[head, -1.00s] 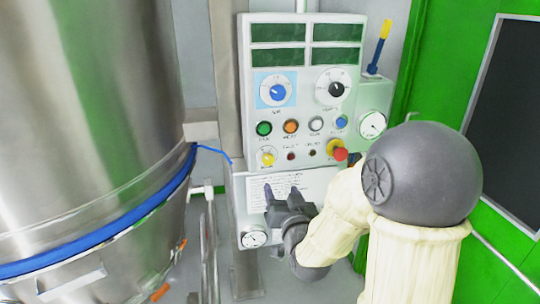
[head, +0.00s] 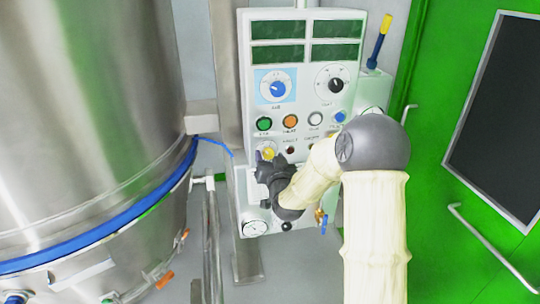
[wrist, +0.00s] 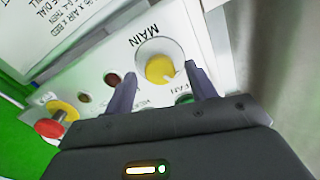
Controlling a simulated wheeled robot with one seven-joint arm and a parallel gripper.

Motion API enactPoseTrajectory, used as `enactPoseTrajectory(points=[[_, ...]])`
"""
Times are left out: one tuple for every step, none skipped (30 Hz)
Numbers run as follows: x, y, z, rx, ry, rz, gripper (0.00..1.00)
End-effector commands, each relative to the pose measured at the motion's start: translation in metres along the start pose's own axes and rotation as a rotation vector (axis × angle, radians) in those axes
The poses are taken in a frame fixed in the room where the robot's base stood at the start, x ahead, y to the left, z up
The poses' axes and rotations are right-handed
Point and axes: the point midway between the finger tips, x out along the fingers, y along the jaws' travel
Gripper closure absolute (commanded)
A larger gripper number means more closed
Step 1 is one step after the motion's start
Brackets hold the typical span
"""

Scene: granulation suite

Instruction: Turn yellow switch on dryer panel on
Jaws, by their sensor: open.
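The yellow switch (head: 268,154) is a round knob on a pale disc at the lower left of the dryer panel (head: 302,100). In the wrist view the yellow switch (wrist: 160,69) shows near the word MAIN, with a small white mark at its lower edge. My gripper (head: 268,164) is at the lower left of the panel, at the knob, and partly covers it in the head view. In the wrist view my open gripper (wrist: 157,80) has one finger on each side of the knob. I cannot tell whether the fingers touch it.
Above the switch are green (head: 264,124), orange (head: 290,121), white and blue buttons, with two dials higher up. A red emergency knob (wrist: 50,128) on a yellow base shows in the wrist view. A steel vessel (head: 90,120) stands left and a green door (head: 440,150) right.

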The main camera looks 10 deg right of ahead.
Motion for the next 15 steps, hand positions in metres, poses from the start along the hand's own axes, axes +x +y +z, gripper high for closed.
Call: enactPoseTrajectory(points=[[0.0032, -0.0004, -0.0004, 0.0, 0.0, 0.0, 0.44], [0.0043, -0.0004, -0.0002, 0.0, 0.0, 0.0, 0.44], [0.0051, -0.0004, 0.0, 0.0, -0.001, -0.001, 0.44], [0.0055, -0.0003, 0.0001, 0.0, -0.001, -0.001, 0.44], [0.0057, -0.0003, 0.0002, -0.001, -0.001, -0.001, 0.44], [0.0057, -0.0003, 0.0002, -0.001, -0.001, -0.001, 0.44], [0.0056, -0.0002, 0.0002, -0.001, -0.001, -0.001, 0.44], [0.0055, -0.0002, 0.0003, -0.001, -0.001, -0.001, 0.44], [0.0055, -0.0002, 0.0003, -0.001, -0.001, 0.0, 0.44], [0.0055, -0.0002, 0.0002, -0.001, 0.0, 0.0, 0.44], [0.0054, -0.0001, 0.0002, -0.001, 0.0, 0.0, 0.48], [0.0054, -0.0001, 0.0002, -0.001, 0.0, 0.0, 0.56], [0.0054, -0.0001, 0.0001, -0.001, 0.0, 0.0, 0.62], [0.0053, 0.0, 0.0002, -0.001, 0.0, 0.0, 0.68], [0.0053, 0.0, 0.0001, -0.001, 0.0, 0.0, 0.75]])
